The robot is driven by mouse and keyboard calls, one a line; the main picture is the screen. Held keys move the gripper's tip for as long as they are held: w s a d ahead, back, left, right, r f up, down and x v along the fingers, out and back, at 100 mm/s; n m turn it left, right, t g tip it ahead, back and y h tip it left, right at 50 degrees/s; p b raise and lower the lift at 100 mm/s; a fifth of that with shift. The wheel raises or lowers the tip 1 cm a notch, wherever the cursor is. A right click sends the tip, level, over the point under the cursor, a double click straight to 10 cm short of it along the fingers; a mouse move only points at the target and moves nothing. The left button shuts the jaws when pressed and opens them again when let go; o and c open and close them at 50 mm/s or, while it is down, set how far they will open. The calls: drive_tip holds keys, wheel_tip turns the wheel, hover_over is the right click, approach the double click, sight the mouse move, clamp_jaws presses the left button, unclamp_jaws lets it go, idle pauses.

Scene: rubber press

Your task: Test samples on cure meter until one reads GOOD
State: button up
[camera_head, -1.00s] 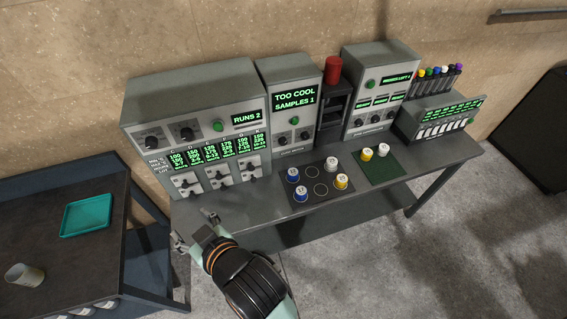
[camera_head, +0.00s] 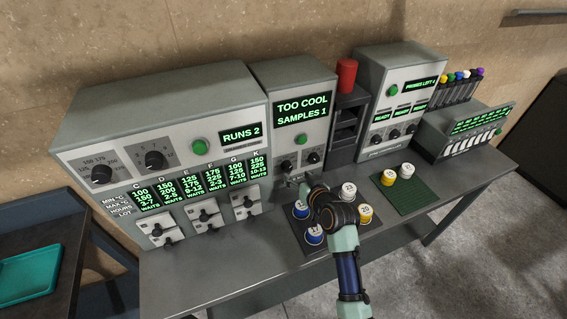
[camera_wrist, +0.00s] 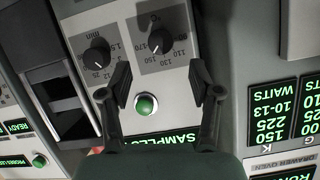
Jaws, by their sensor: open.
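The middle grey unit, which I take for the cure meter (camera_head: 303,88), shows TOO COOL and SAMPLES 1. It has a green button and two dials. My gripper (camera_head: 298,188) is open and empty, close to the front of this unit. In the wrist view my gripper (camera_wrist: 160,82) has its fingers either side of the green button (camera_wrist: 146,104), with the two dials beyond; contact cannot be told. On the dark ringed mat stand blue pucks (camera_head: 314,234), a white puck (camera_head: 348,189) and a yellow puck (camera_head: 365,214). My arm hides part of that mat.
The drawer oven (camera_head: 160,140) at left shows RUNS 2 and several WAITS drawers. A green mat (camera_head: 410,197) holds a yellow puck (camera_head: 388,177) and a white puck (camera_head: 407,171). A press unit (camera_head: 398,95) showing READY, a red cylinder (camera_head: 346,75) and a marker rack (camera_head: 457,90) stand right.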

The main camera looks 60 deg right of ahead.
sight(288, 169)
drive_tip(key=b+x, duration=0.2)
drive_tip(key=x, duration=0.5)
drive_tip(key=shift+w+d+f, duration=0.1)
drive_tip(key=shift+w+f, duration=0.05)
drive_tip(key=shift+w, duration=0.1)
drive_tip(key=c, duration=1.1)
drive_tip(key=shift+c, duration=0.2)
